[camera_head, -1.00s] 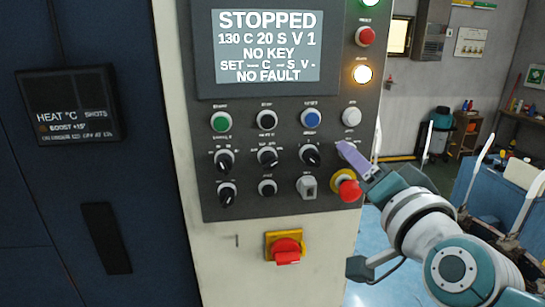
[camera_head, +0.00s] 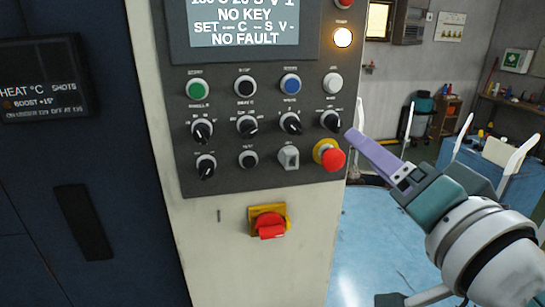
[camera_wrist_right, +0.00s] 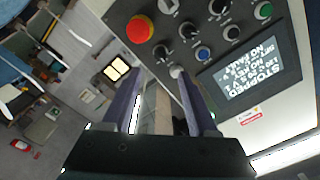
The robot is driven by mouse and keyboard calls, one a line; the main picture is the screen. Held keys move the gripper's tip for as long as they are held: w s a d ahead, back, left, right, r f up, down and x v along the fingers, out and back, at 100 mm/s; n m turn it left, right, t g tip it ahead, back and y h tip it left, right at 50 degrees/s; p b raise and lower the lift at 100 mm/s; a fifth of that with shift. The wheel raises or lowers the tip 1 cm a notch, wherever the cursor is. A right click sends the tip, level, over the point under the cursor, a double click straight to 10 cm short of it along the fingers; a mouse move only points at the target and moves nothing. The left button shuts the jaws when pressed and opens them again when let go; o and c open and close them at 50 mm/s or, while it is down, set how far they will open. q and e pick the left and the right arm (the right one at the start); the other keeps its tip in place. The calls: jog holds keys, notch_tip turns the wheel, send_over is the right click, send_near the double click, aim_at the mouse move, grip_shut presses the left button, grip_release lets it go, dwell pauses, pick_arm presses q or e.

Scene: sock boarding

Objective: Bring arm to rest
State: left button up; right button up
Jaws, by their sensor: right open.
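My right gripper (camera_head: 352,138) has purple fingers and sits just right of the control panel (camera_head: 220,176), beside its lower right knobs and the red emergency button (camera_head: 332,158). In the right wrist view the two purple fingers (camera_wrist_right: 160,105) stand apart with nothing between them. Whether a finger touches the panel I cannot tell. The panel's screen (camera_head: 245,22) shows NO KEY and NO FAULT; it also shows rotated in the right wrist view (camera_wrist_right: 250,72). My left gripper is not in view.
A red switch on a yellow plate (camera_head: 269,222) sits below the panel. A dark display reading HEAT (camera_head: 42,80) is at the left. Blue floor (camera_head: 375,235) lies open right of the cabinet. A blue cart (camera_head: 480,175) stands at the right.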

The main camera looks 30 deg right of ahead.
jog(key=shift+s+a, duration=0.1)
jog(key=shift+s, duration=0.3)
